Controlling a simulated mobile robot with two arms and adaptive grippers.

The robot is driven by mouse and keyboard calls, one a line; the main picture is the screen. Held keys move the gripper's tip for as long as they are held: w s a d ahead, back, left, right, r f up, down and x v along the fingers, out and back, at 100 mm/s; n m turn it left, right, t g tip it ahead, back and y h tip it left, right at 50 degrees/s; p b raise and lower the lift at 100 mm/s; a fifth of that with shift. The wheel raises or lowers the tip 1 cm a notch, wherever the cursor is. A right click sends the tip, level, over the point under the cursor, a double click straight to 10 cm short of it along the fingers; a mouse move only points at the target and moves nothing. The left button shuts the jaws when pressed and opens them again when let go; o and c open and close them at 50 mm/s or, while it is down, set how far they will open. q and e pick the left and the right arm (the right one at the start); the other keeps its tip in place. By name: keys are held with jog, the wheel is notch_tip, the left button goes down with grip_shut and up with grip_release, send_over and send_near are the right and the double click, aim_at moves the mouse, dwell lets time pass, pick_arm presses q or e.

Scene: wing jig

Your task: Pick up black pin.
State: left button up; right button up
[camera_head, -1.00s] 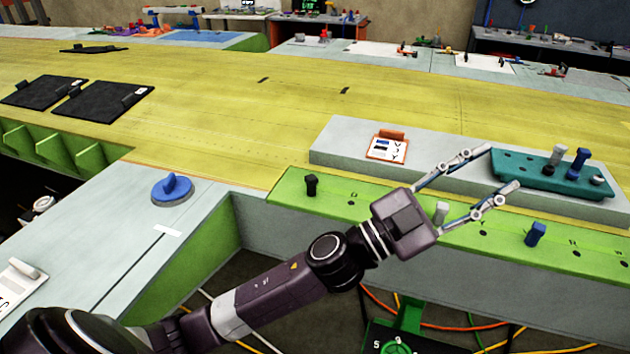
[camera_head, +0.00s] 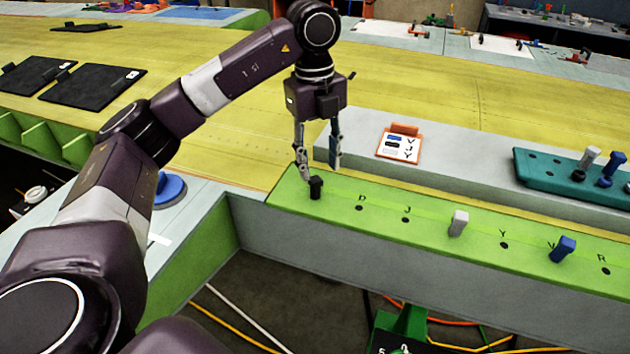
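The black pin (camera_head: 316,189) stands upright in the green strip (camera_head: 379,213), near its left end. My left gripper (camera_head: 319,172) points down just above and behind the pin, with its two fingers apart. The left finger's tip is close to the pin's top; I cannot tell whether it touches. Nothing shows between the fingers. My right gripper is not in view.
A white pin (camera_head: 458,223) and a blue pin (camera_head: 562,249) stand in the same strip, with lettered holes between. A teal tray (camera_head: 535,168) with several pins sits on the grey block at right. A blue knob (camera_head: 170,187) is at left.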

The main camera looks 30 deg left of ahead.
aim_at(315, 179)
pick_arm(q)
jog(key=shift+s+a+r+y, duration=0.1)
jog(key=shift+a+r+y, duration=0.05)
jog(key=shift+a, duration=0.25)
jog(key=shift+a+r+y, duration=0.1)
jog(key=shift+a+y, duration=0.05)
jog(key=shift+a, duration=0.25)
jog(key=shift+a+f+n, duration=0.1)
jog(key=shift+f+n, duration=0.1)
jog(key=shift+n, duration=0.1)
jog(key=shift+s+f, duration=0.1)
jog(key=shift+f, duration=0.75)
jog(key=f+p, duration=0.1)
jog(key=f, duration=0.2)
jog(key=f+p, duration=0.1)
jog(key=f, duration=0.1)
jog(key=shift+w+d+p, duration=0.35)
jog(key=shift+f, duration=0.25)
grip_shut()
